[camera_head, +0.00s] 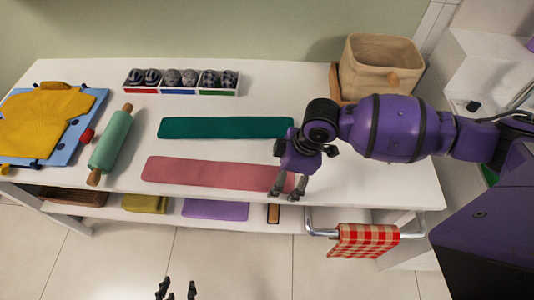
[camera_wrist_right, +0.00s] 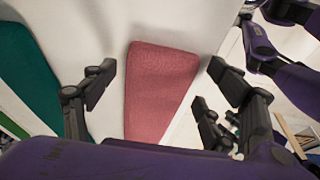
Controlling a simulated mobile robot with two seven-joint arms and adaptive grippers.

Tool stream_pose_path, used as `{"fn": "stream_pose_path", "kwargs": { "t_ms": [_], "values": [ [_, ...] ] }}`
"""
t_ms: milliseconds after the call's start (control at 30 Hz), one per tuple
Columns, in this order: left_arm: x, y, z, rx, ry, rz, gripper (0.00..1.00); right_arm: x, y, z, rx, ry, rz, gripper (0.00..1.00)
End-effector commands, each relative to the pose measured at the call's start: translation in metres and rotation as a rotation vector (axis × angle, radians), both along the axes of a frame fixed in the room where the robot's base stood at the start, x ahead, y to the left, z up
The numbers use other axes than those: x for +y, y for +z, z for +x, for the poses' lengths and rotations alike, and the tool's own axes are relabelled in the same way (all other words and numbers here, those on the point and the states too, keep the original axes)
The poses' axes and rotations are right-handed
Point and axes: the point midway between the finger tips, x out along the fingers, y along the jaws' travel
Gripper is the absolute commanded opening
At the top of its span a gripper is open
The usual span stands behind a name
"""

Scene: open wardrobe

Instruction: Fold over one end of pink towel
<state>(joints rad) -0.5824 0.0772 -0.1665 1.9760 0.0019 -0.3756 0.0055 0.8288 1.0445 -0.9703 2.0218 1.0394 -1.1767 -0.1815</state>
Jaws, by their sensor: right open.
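The pink towel (camera_head: 205,173) lies flat as a long strip near the front edge of the white top. My right gripper (camera_head: 287,190) is over the towel's right end, its fingers pointing down and apart, and covers part of that end. In the right wrist view the towel's end (camera_wrist_right: 160,85) shows between the two open fingers (camera_wrist_right: 155,85). Nothing is gripped; whether the fingertips touch the towel or the top, I cannot tell. My left gripper (camera_head: 176,289) shows only as fingertips at the bottom edge, apart and empty, away from the towel.
A teal towel (camera_head: 225,127) lies just behind the pink one. A green rolling pin (camera_head: 110,140) and yellow shirt (camera_head: 45,120) are left, a shoe tray (camera_head: 182,92) behind, a beige basket (camera_head: 380,65) back right. A checkered cloth (camera_head: 363,240) hangs on a front rail.

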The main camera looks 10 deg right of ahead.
Motion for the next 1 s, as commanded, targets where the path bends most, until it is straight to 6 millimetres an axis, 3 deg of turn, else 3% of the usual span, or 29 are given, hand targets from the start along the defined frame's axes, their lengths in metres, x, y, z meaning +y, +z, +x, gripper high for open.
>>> {"fn": "stream_pose_path", "kwargs": {
  "t_ms": [533, 633, 700, 1000],
  "values": [
    [0.001, -0.0031, -0.0049, 0.01, -0.006, 0.003, 0.4, 0.0008, -0.0015, 0.0025, -0.005, 0.002, 0.001, 0.78],
    [0.0, -0.0032, -0.005, 0.01, -0.006, 0.002, 0.4, 0.0008, -0.0012, 0.0027, -0.006, 0.002, 0.0, 0.67],
    [-0.0004, -0.0032, -0.005, 0.01, -0.007, 0.001, 0.4, 0.0008, -0.0013, 0.0028, -0.006, 0.002, 0.0, 0.65],
    [-0.0004, -0.0038, -0.0056, 0.012, -0.007, 0.001, 0.4, 0.0003, -0.0019, 0.0036, -0.008, 0.001, 0.0, 0.65]
  ]
}}
